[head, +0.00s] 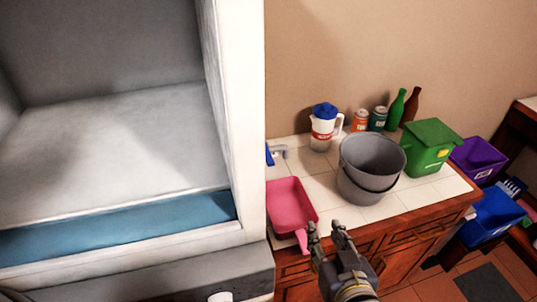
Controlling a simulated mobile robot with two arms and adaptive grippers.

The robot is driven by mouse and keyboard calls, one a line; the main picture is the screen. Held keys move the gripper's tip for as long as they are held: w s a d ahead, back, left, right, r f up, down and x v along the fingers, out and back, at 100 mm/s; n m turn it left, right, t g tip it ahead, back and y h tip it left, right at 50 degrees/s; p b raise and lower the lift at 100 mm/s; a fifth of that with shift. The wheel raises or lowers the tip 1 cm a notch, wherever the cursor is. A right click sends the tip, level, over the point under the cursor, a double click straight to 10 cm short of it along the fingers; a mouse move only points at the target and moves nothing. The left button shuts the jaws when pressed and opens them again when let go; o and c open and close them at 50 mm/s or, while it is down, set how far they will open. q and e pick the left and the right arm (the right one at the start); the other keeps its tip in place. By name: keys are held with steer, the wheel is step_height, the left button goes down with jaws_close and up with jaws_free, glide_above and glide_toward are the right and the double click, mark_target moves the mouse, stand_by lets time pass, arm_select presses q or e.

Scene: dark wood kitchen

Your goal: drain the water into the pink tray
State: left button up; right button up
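The pink tray (290,207) lies on the white tiled counter beside the white cabinet's edge, with its handle toward the front. A grey bucket (358,190) stands upright on the counter to the right of the tray. I cannot make out any water in it or in the tray. My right gripper (325,227) is open and empty, with a gap between its fingers. It appears over the counter's front edge, close to the tray's handle; I cannot tell whether it touches the handle. My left gripper is not in view.
A white jug with a blue lid (324,130), two cans (378,118), a green bottle (396,110) and a brown bottle (411,106) stand at the back. A green bin (428,150) stands right of the bucket. The white cabinet (237,120) blocks the left.

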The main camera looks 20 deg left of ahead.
mark_target(271, 164)
steer(key=a+r+n+t+y, duration=0.2)
steer(key=a+r+t+y, duration=0.15)
steer(key=a+r, duration=0.65)
steer(key=shift+g+y, duration=0.45)
steer(key=p+x, duration=0.1)
steer(key=x, duration=0.1)
steer(key=r+p+x, duration=0.1)
steer(key=x, duration=0.2)
steer(key=p+x, duration=0.1)
steer(key=x, duration=0.2)
steer(key=shift+w+r, duration=0.15)
steer(key=shift+w+a, duration=0.3)
steer(key=shift+w, duration=0.15)
steer(key=shift+c, duration=0.5)
jaws_close()
